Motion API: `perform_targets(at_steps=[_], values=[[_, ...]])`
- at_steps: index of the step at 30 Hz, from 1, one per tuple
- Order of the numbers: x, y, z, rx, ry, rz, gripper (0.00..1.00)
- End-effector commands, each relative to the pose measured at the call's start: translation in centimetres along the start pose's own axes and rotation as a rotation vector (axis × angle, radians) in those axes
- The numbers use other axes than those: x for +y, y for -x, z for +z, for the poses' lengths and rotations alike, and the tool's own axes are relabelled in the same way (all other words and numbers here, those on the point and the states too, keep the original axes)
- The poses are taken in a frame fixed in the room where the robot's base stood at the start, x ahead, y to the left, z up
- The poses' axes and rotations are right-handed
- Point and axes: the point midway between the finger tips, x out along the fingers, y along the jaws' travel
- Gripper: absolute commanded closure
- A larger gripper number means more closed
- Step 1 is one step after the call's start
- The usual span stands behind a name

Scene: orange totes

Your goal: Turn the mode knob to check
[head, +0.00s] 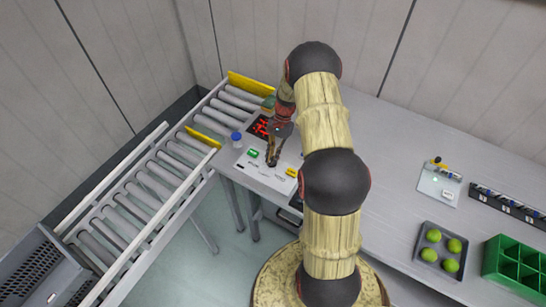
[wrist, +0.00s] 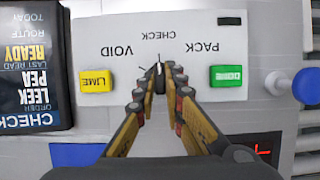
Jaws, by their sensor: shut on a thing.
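The mode knob (wrist: 160,69) is a small dark knob on a white panel (wrist: 205,24), seen upside down in the wrist view. The printed labels PACK, CHECK and VOID stand around it, with CHECK straight beyond it. My gripper (wrist: 160,80) is shut on the knob, its two fingertips on either side of it. The fingers hide part of the knob, and its pointer seems to lie close to the CHECK direction. In the head view my gripper (head: 271,160) reaches down to the panel (head: 262,175), and the knob is too small to make out.
A green DONE button (wrist: 226,77) and a yellow LIME button (wrist: 95,80) flank the knob. A dark display (wrist: 38,70) reads CHECK, LEEK, PEA, READY. A blue knob (wrist: 306,85) stands right. A roller conveyor (head: 150,190) runs left; limes (head: 444,245) sit in a tray at right.

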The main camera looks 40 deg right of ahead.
Motion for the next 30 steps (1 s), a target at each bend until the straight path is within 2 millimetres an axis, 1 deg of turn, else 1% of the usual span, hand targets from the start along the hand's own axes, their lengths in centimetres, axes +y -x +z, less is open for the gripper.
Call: perform_targets(at_steps=[10,11,20,30], values=[[0.03,-0.11,0.0,0.0,0.002,0.001,1.0],[0.03,-0.11,0.0,0.0,0.002,0.001,0.89],[0.02,-0.09,0.01,-0.001,0.001,0.001,0.72],[-0.01,0.19,-0.01,0.0,0.002,0.0,0.71]])
